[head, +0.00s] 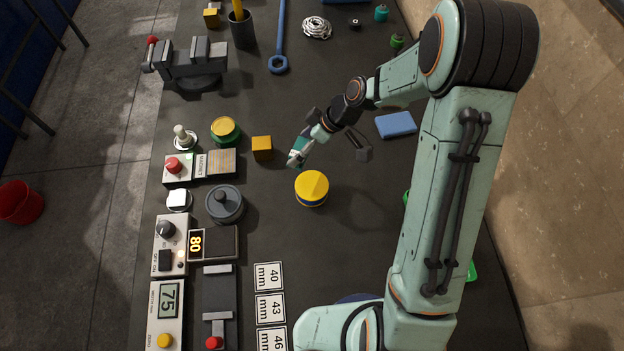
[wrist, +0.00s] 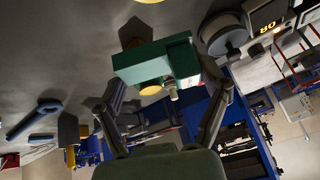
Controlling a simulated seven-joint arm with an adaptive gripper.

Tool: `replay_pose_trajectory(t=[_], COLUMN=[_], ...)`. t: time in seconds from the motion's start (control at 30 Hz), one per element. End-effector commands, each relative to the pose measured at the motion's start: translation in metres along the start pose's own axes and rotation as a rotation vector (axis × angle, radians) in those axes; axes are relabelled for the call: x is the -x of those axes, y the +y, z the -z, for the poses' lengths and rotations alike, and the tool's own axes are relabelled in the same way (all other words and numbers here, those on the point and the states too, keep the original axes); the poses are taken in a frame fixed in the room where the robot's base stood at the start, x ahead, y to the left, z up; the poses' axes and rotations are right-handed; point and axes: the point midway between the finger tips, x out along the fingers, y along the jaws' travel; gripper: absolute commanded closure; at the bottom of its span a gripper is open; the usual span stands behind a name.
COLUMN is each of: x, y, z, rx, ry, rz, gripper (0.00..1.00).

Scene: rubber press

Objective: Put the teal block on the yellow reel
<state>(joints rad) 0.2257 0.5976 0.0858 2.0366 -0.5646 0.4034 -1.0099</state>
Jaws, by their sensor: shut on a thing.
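The teal block (wrist: 152,60) is held between the fingers of my gripper (wrist: 166,78), which is shut on it. In the head view, my gripper (head: 303,146) and the small teal block (head: 297,157) are above the dark bench, a little up and left of the yellow reel. The block looks tilted there, and the fingers partly hide it. The yellow reel (head: 312,186) stands on the bench with a round yellow top and a bluish lower rim. It is apart from the block. A yellow patch shows at the top edge of the wrist view and is cut off.
An orange cube (head: 262,146) and a yellow-and-green round piece (head: 225,129) stand left of my gripper. A grey lidded pot (head: 224,204) stands left of the reel. A blue block (head: 396,125) lies to the right. Bench around the reel is clear.

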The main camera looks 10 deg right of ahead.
Motion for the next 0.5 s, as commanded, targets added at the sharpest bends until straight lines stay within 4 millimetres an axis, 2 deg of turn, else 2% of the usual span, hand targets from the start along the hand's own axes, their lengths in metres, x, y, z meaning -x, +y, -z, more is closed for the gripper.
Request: replay_pose_trajectory(t=[0.1,0.2,0.37,0.5], x=[0.008,0.016,0.024,0.007], y=[-0.026,-0.038,-0.032,-0.027], z=[-0.005,-0.01,-0.022,-0.036], rx=[0.122,0.132,0.089,0.076], ry=[-0.018,-0.018,-0.012,-0.012], rz=[0.069,0.069,0.039,0.033], gripper=[0.65,0.65,0.65,0.65])
